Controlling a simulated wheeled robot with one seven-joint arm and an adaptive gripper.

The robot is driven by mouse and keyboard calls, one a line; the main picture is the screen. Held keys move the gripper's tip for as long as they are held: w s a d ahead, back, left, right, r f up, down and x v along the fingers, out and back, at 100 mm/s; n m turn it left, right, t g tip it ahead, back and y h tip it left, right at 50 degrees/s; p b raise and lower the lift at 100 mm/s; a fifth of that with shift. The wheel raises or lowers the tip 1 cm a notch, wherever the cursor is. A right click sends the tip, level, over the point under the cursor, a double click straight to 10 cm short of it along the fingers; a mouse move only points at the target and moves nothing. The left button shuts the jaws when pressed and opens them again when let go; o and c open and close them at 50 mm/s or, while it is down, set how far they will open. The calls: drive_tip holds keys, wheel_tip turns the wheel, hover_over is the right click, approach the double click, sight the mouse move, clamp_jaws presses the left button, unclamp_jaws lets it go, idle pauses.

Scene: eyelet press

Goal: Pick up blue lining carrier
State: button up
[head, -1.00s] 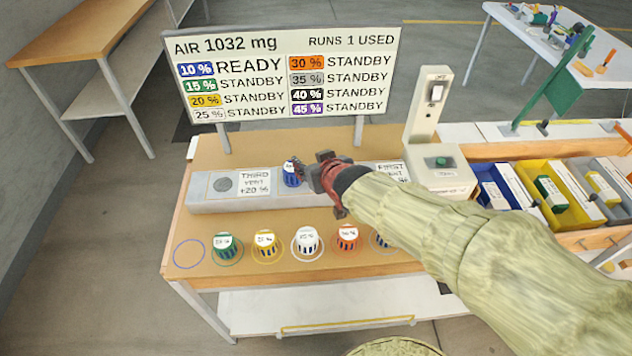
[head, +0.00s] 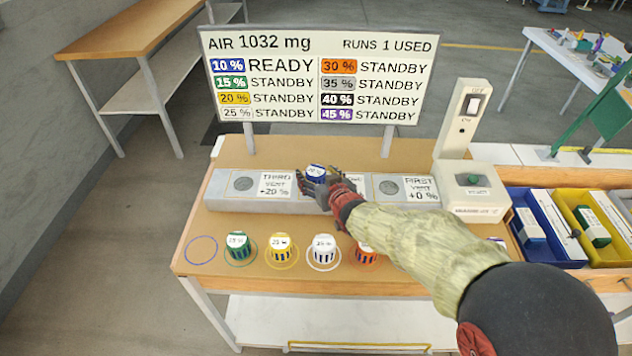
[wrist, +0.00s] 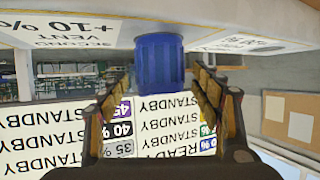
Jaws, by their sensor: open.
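A blue ribbed cup with a white top label, which fits the blue lining carrier (head: 316,171), stands on the grey vent block (head: 300,203) near its middle vent. My gripper (head: 314,184) is open at the cup, reaching in from the right and front. In the wrist view the blue carrier (wrist: 159,63) sits upside down in the picture, between the two spread fingers (wrist: 162,82) near their tips. Gaps show beside it, and I see no firm contact. In the head view the fingers hide the carrier's lower part.
Green (head: 238,245), yellow (head: 280,247), white (head: 323,249) and orange (head: 365,253) cups stand in rings along the front. An empty blue ring (head: 201,250) lies at left. The sign (head: 318,80) stands behind; a switch box (head: 472,190) and bins (head: 545,235) are at right.

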drive_tip(key=shift+w+a+f, duration=0.25)
drive_tip(key=shift+w, duration=0.3)
drive_tip(key=shift+c, duration=0.4)
drive_tip(key=c, duration=1.3)
drive_tip(key=shift+r, duration=0.1)
drive_tip(key=shift+c, duration=0.2)
